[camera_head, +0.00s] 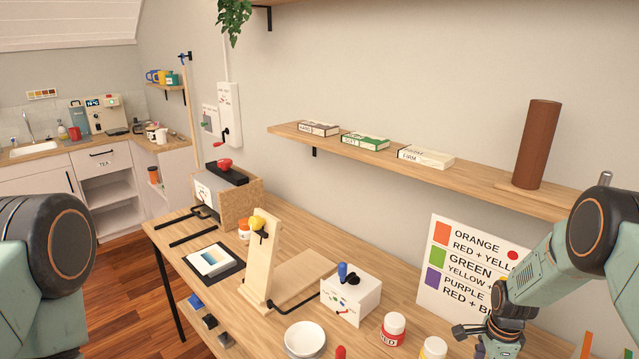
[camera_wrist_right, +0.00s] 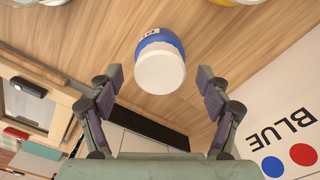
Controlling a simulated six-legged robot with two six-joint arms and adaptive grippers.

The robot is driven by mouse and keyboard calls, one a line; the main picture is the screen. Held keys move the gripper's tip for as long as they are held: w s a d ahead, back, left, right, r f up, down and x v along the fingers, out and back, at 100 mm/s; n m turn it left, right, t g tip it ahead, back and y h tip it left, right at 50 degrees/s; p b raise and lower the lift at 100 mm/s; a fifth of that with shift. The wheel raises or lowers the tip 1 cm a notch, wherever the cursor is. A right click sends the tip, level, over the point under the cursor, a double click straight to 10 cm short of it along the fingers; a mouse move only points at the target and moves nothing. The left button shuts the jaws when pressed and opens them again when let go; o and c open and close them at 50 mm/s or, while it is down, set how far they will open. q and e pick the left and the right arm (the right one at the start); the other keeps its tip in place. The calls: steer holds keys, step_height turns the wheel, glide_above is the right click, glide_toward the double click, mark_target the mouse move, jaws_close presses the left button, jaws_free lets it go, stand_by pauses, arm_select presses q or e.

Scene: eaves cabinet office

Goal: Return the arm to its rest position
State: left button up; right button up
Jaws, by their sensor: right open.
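My right arm (camera_head: 560,255) reaches in from the right, over the front right of the wooden workbench (camera_head: 345,345). My right gripper (camera_head: 470,335) points down there. In the right wrist view its two fingers (camera_wrist_right: 160,78) are spread apart with nothing held. A jar with a white lid and blue band (camera_wrist_right: 160,70) shows beyond and between the fingertips, with gaps on both sides. I cannot make out this jar in the head view. My left arm (camera_head: 45,250) shows at the left edge, and its gripper is out of view.
A red-labelled jar (camera_head: 393,330), another white-lidded jar (camera_head: 433,347) and a white bowl (camera_head: 305,339) stand near the gripper. A colour-mixing sign (camera_head: 455,265) leans at the wall behind it. A wall shelf (camera_head: 480,180) holds boxes and a brown cylinder (camera_head: 537,145).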

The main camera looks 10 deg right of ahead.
steer(key=shift+m+p, duration=0.4)
steer(key=shift+m, duration=1.1)
